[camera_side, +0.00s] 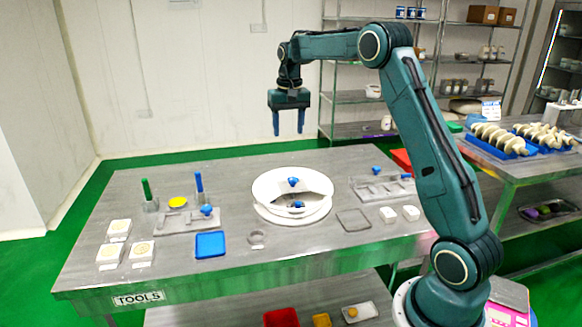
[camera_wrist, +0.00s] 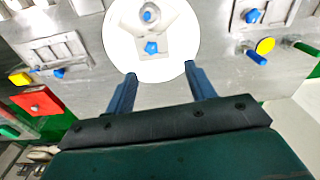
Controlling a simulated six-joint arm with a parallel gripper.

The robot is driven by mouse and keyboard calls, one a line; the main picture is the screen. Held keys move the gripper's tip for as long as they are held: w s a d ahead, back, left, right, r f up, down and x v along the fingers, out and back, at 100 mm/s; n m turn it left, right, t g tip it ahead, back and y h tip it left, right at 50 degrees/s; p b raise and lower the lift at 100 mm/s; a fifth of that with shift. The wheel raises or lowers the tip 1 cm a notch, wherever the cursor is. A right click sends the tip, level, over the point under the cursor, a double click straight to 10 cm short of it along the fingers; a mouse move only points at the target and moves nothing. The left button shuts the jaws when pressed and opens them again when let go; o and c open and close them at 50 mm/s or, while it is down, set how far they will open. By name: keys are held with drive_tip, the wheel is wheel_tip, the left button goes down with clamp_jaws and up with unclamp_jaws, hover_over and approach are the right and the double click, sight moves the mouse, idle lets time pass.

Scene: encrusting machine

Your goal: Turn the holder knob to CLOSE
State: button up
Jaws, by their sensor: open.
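A white round unit (camera_side: 265,188) stands in the middle of the steel table, with one blue knob (camera_side: 293,182) on its upper part and another blue knob (camera_side: 297,205) lower down. A grey plate fixture (camera_side: 172,222) on the left has a blue knob (camera_side: 206,210), and a grey fixture (camera_side: 385,188) on the right has a blue knob (camera_side: 376,170). Which is the holder knob, and any CLOSE marking, I cannot tell. My gripper (camera_side: 288,132) is open and empty, high above the table.
Blue tray (camera_side: 210,244), white square blocks (camera_side: 110,254) and green-handled (camera_side: 147,190) and blue-handled (camera_side: 199,183) tools in cups stand on the left. Air around my gripper is clear.

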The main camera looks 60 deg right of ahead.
drive_tip(key=m, duration=0.1)
hover_over(293, 178)
wheel_tip(293, 178, down, 5)
drive_tip(key=shift+r+g, duration=0.2)
drive_tip(key=shift+g, duration=0.1)
wheel_tip(293, 178, down, 14)
drive_tip(key=shift+r, duration=0.1)
idle(0.5)
clamp_jaws()
